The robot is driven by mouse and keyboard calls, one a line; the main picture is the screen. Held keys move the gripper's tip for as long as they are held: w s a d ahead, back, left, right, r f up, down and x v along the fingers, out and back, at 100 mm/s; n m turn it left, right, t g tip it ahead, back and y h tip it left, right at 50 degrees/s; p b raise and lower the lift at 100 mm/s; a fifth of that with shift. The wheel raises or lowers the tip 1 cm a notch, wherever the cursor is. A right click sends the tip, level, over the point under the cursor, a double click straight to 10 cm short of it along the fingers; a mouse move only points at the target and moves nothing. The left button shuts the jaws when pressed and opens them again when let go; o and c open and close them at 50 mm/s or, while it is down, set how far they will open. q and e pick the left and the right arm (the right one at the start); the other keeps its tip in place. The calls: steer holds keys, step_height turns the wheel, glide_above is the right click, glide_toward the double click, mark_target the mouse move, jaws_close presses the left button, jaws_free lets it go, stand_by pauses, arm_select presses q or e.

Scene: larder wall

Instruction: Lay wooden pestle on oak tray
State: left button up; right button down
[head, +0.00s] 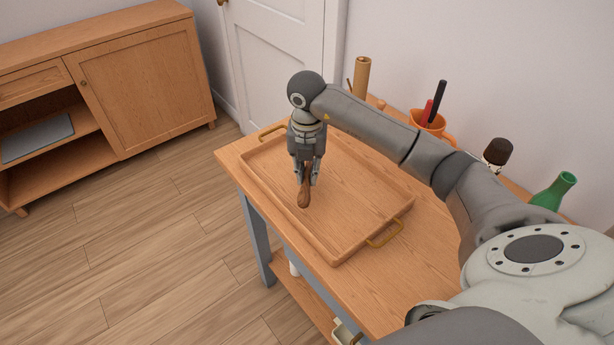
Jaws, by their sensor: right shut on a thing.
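The oak tray (350,205) is a rectangular wooden tray with a raised rim and brass handles. It lies on the wooden table top. My right gripper (304,178) points down over the left part of the tray and is shut on the wooden pestle (304,195). The pestle is brown, held roughly upright, with its rounded lower end showing below the fingers. I cannot tell whether that end touches the tray floor. The fingers hide the pestle's upper part. My left gripper is not in view.
Along the table's back stand a tan wooden cylinder (362,77), an orange pot (428,124) with red and black handles, a dark-topped jar (497,152) and a green bottle (555,190). A wooden cabinet (145,85) stands at the left. The tray's middle and right are clear.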

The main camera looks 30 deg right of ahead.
mark_target(307, 172)
steer(key=shift+w+f, duration=0.25)
steer(key=shift+f, duration=0.05)
step_height(307, 172, down, 2)
steer(key=shift+d+f+p, duration=0.1)
steer(key=shift+f+p, duration=0.05)
steer(key=shift+p, duration=0.65)
steer(key=shift+f, duration=0.45)
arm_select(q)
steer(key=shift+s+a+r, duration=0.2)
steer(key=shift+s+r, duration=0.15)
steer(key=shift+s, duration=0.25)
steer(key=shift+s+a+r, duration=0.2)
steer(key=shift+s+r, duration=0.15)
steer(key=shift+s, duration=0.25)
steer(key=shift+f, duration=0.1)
arm_select(e)
steer(key=shift+f, duration=0.1)
steer(key=c, duration=1.4)
jaws_free()
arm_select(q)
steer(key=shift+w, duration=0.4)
